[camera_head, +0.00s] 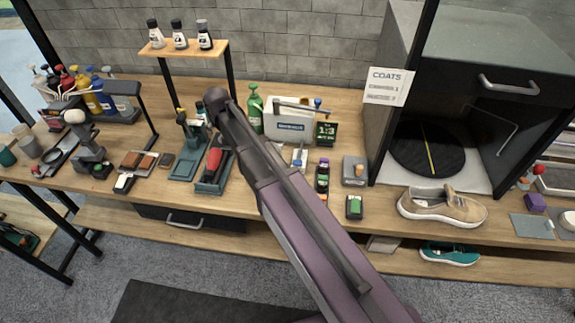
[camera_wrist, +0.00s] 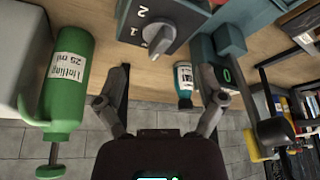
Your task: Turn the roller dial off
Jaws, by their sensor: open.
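In the wrist view, a dark grey box with a round grey knob (camera_wrist: 158,38) is at the top centre. The markings "2" and "1" are beside the knob, and I cannot tell for sure which mark it points at. My gripper (camera_wrist: 163,82) is open and empty, its two fingers spread below the knob and apart from it. In the head view my gripper (camera_head: 218,100) is at the end of my arm, above the back of the bench. My arm hides part of the bench there, and I cannot make out the knob in that view.
A green bottle (camera_wrist: 68,75) is left of my fingers in the wrist view; a small dark bottle (camera_wrist: 184,85) stands between them. A teal device (camera_wrist: 232,75) is on the right. In the head view, a raised shelf (camera_head: 180,48) and a teal press (camera_head: 187,160) are close by.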

